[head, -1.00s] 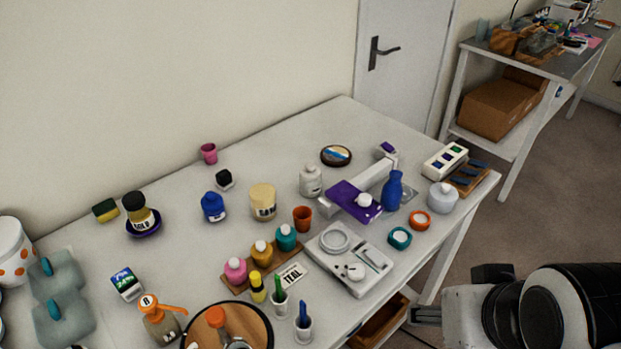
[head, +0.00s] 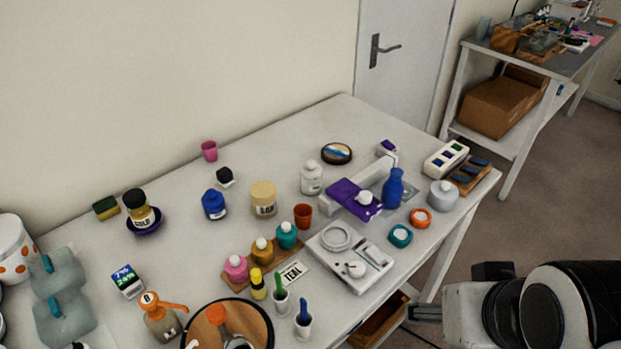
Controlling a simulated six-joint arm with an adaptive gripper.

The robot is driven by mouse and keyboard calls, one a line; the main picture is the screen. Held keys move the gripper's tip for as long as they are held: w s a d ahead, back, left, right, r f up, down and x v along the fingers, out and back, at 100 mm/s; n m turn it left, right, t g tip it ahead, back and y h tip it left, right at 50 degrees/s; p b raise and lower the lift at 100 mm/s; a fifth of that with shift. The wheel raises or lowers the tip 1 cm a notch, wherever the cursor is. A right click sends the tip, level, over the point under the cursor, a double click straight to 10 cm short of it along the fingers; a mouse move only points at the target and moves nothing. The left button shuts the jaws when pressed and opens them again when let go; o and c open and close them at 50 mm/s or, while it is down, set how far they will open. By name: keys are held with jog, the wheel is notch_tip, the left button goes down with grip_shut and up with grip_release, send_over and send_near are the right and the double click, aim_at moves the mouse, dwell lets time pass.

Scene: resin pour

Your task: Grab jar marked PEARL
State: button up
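I cannot read the word PEARL on any label. A white jar with a white cap (head: 311,179) stands upright at the table's middle back, its small label unreadable. A cream jar with a wide lid (head: 263,199) stands to its left, its dark label too small to read surely. A dark-lidded jar marked GOLD (head: 141,213) stands in a purple bowl at the left. My arm comes in at the lower right; what looks like my gripper (head: 427,313) is beyond the table's right front edge, away from all the jars. Its finger opening is not clear.
A purple cloth (head: 352,198) lies over a white stand, with a blue bottle (head: 393,188) close by. A white scale (head: 350,258) lies in front. Pink, amber and teal bottles (head: 262,250) stand on a wooden rack. A blue jar (head: 213,204) stands left of the cream one.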

jog(key=shift+w, duration=0.1)
jog(key=w+t, duration=0.2)
jog(key=w, duration=0.9)
jog(key=n+t+y, duration=0.2)
jog(key=n+t, duration=0.1)
send_near(313, 171)
jog(key=s+d+r, duration=0.4)
jog(key=d, duration=0.5)
jog(key=w+a+f+y, duration=0.1)
jog(key=w+a+f, duration=0.1)
jog(key=w+a+f+n, duration=0.1)
jog(key=w+a+f, duration=0.1)
jog(key=w+a+f+t+y, duration=0.1)
jog(key=w+a+f, duration=0.1)
jog(key=a, duration=0.1)
jog(key=shift+y, duration=0.3)
jog(key=shift+w+a+f+n, duration=0.3)
jog(key=shift+a+f, duration=0.15)
jog(key=shift+a, duration=0.15)
jog(key=shift+x, duration=1.25)
